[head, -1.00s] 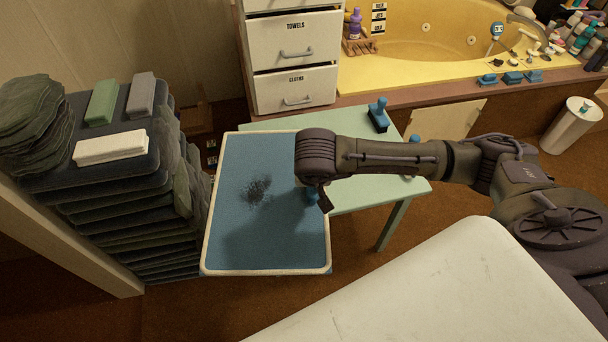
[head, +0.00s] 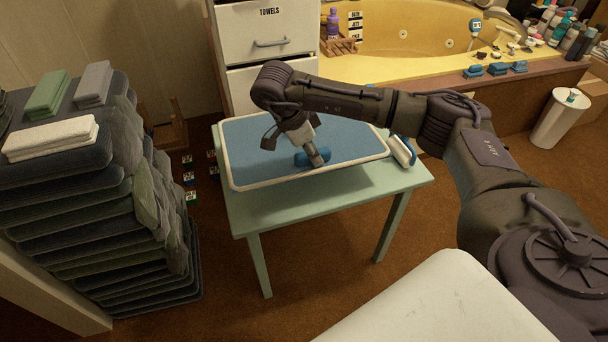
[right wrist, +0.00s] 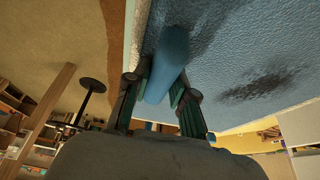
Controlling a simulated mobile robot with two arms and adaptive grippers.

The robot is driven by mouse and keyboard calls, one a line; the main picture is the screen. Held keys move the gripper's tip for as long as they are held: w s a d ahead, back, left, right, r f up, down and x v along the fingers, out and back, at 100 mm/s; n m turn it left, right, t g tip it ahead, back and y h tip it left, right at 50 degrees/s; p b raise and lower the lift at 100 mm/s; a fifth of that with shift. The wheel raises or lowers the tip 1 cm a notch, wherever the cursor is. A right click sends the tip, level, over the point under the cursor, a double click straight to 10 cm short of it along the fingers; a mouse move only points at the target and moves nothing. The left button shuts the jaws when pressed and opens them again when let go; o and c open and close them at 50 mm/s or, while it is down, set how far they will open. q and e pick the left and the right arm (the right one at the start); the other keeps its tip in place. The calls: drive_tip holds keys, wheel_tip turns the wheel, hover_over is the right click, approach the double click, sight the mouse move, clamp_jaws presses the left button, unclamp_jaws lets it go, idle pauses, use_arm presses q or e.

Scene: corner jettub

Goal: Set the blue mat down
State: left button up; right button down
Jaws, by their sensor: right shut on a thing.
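The blue mat (head: 245,140) has a pale rim and lies over the pale green table (head: 330,205) in the head view. I cannot tell whether its underside touches the tabletop. My right gripper (head: 312,158) is shut on the mat's blue handle (head: 302,159), near the mat's front edge. In the right wrist view the handle (right wrist: 168,62) sits between the fingers of the gripper (right wrist: 165,85), with the textured mat (right wrist: 235,45) and a dark stain (right wrist: 258,87) beside it. My left gripper is not in view.
A tall stack of dark folded towels (head: 100,215) stands left of the table. White drawers (head: 268,45) and the yellow tub (head: 400,55) are behind.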

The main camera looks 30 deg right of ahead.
sight(313, 166)
wheel_tip(313, 166, down, 4)
drive_tip(key=shift+f+b, duration=0.15)
drive_tip(key=shift+b, duration=0.2)
wheel_tip(313, 166, down, 5)
drive_tip(key=shift+f+b, duration=0.1)
drive_tip(key=shift+b, duration=0.45)
drive_tip(key=c, duration=1)
unclamp_jaws()
drive_tip(key=shift+o, duration=0.2)
